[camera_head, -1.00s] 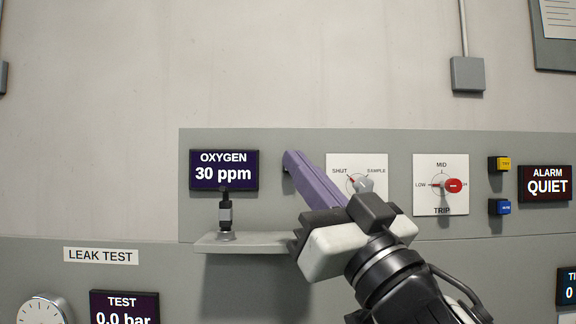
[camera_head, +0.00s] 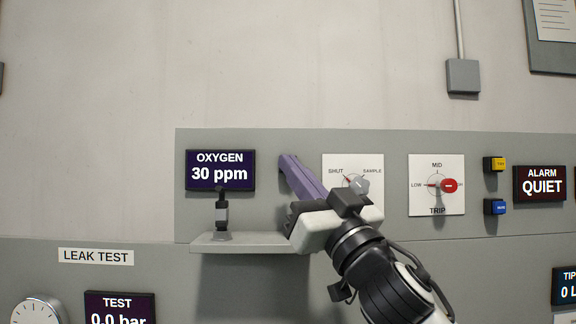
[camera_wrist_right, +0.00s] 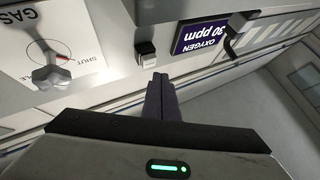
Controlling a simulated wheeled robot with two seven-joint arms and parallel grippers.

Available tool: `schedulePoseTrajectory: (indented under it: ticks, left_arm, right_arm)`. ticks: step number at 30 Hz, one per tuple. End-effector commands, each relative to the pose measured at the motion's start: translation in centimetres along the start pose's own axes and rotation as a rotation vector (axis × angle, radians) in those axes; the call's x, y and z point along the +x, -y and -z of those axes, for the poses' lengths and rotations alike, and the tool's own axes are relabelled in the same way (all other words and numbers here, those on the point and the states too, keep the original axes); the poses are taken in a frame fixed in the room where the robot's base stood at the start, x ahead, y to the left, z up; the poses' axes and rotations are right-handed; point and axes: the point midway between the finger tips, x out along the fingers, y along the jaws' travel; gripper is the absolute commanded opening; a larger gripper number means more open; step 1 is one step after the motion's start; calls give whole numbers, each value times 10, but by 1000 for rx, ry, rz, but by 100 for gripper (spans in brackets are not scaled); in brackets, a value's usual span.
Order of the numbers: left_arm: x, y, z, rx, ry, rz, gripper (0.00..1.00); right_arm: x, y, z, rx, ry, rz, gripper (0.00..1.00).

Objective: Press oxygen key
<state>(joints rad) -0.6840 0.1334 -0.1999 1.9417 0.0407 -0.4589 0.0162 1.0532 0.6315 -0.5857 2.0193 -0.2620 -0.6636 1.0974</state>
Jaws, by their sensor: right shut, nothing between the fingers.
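The oxygen display (camera_head: 220,171) reads 30 ppm on the grey panel. A small black key with a pale cap (camera_wrist_right: 146,52) sits beside that display, which also shows in the right wrist view (camera_wrist_right: 200,36). In the head view this key is mostly hidden behind my right fingers. My right gripper (camera_head: 287,162) is shut and empty, its purple fingers pointing at the panel just right of the display. In the right wrist view the fingertips (camera_wrist_right: 160,80) are close to the key; I cannot tell whether they touch. My left gripper is not in view.
A small shelf (camera_head: 250,242) with a black and grey fitting (camera_head: 222,212) juts out below the display.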

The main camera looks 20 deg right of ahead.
Motion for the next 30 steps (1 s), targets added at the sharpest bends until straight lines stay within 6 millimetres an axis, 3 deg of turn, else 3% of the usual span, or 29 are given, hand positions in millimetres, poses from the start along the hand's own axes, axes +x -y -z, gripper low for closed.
schedulePoseTrajectory:
  ticks: [30]
  left_arm:
    - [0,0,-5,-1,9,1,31]
  right_arm:
    - [3,-2,-2,0,0,0,0]
